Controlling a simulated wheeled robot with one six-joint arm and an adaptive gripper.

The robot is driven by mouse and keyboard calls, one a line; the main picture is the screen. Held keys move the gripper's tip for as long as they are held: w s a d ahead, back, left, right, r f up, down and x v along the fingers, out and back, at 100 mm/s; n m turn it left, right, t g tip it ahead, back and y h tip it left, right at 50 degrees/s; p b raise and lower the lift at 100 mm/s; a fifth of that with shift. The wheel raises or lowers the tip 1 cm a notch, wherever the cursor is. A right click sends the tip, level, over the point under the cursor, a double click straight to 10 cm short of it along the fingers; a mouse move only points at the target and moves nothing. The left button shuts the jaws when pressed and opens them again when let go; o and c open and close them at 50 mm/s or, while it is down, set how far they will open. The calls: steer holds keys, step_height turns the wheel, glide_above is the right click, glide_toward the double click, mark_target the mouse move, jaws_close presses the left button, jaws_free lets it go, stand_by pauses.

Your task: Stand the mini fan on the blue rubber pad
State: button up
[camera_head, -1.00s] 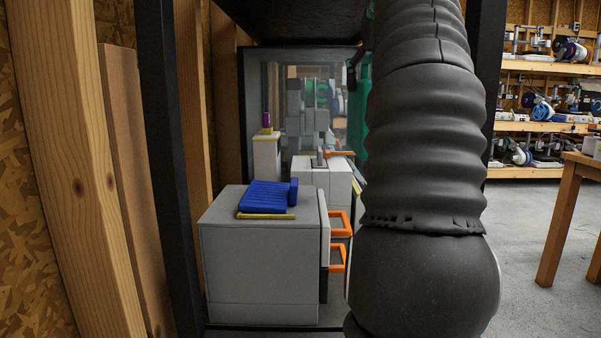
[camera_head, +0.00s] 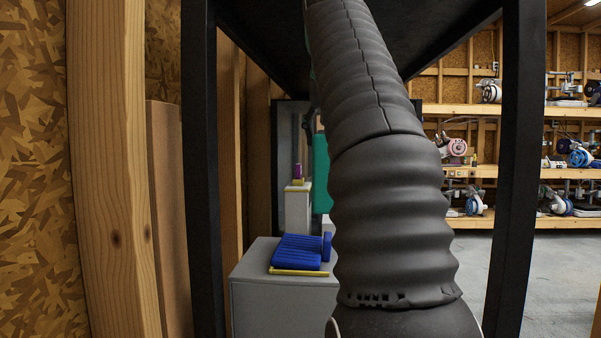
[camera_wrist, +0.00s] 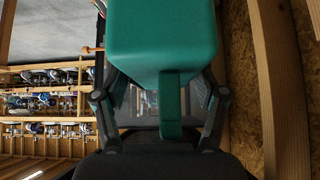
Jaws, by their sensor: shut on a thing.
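A teal, box-shaped body with a narrow tab, apparently the mini fan (camera_wrist: 162,40), fills the top of the wrist view. My gripper (camera_wrist: 160,88) is shut on it, with a dark finger on each side. The blue rubber pad (camera_head: 297,250) is ribbed and lies on top of a grey box-shaped unit (camera_head: 275,297). The teal thing is apart from the pad, higher in the picture.
A blue block (camera_head: 327,245) rises at the pad's right edge, and a yellow strip (camera_head: 299,272) lies along its front. Behind stands a pale column (camera_head: 297,210) with a purple thing (camera_head: 297,171) on it. Black frame posts (camera_head: 203,170) flank the opening.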

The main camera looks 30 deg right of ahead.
steer(key=w+a, duration=0.3)
steer(key=a, duration=0.2)
step_height(320, 180, down, 7)
steer(key=shift+d, duration=0.15)
stand_by(0.8)
steer(key=shift+w, duration=0.1)
steer(key=shift+f, duration=0.35)
steer(key=o, duration=1.8)
